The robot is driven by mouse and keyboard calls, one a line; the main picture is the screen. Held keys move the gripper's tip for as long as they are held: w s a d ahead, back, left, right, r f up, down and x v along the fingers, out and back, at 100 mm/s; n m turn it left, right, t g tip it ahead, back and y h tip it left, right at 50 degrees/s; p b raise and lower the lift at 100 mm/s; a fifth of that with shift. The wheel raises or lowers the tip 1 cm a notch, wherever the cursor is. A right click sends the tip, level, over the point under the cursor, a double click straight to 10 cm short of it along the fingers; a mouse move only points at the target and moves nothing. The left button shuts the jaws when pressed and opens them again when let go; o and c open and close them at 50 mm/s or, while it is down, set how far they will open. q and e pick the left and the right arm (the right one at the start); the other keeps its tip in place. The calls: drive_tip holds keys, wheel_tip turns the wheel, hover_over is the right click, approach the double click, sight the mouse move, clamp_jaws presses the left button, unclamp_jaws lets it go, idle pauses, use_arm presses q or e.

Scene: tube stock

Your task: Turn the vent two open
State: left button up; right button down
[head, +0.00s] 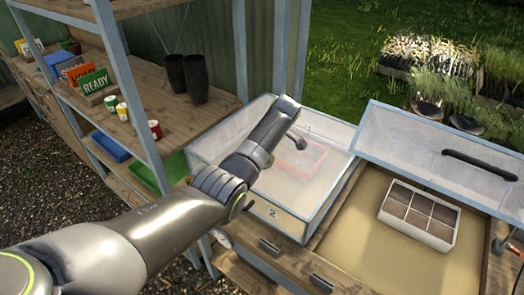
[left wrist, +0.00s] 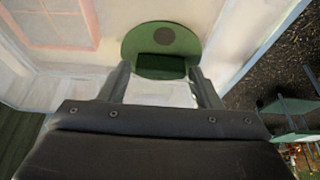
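The glazed frame marked 2 (head: 272,213) stands in the middle of the head view with its clear lid down. A round green disc (left wrist: 160,32) with a dark dot and a raised dark green bar, apparently the vent knob, shows in the left wrist view. My left gripper (left wrist: 160,72) is open, with one fingertip on each side of the bar; I cannot tell whether they touch it. My right gripper is not in view.
A reddish tray (head: 302,158) lies inside frame two. To the right, another frame has a raised lid (head: 430,150) and a white compartment tray (head: 420,214). A shelf (head: 155,75) with pots and signs stands to the left. Two drawer handles (head: 321,282) are at the front.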

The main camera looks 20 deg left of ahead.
use_arm(q)
drive_tip(key=shift+o, duration=1.1)
drive_tip(key=p+v, duration=0.3)
drive_tip(key=v, duration=1.4)
drive_tip(key=shift+r, duration=0.25)
drive_tip(key=shift+s+f, duration=0.1)
